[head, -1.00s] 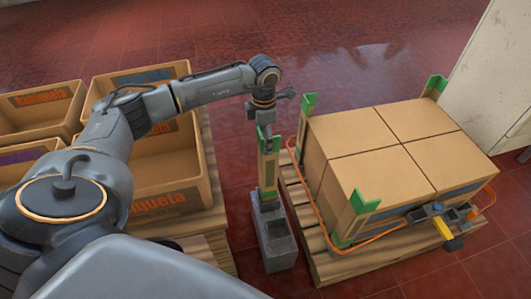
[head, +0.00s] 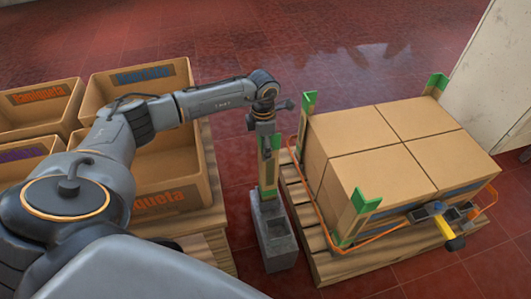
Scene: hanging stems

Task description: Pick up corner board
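A tan corner board (head: 268,185) with a green top part stands upright in a grey hollow block (head: 276,243) on the floor, between the two pallets. My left gripper (head: 265,143) points down at the board's top end, and its fingers overlap the green part. I cannot tell whether the fingers are shut on it. Other corner boards with green ends stand at the corners of the carton stack: near front corner (head: 362,205), far left corner (head: 307,105) and far right corner (head: 436,84). My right gripper is not in view.
Cartons (head: 395,150) sit on a wooden pallet (head: 330,268) at right, with an orange strap (head: 383,237) around them. A strapping tool with a yellow handle (head: 454,244) hangs at their front. Open cardboard crates (head: 170,185) stand at left. A pale cabinet (head: 497,80) is at far right.

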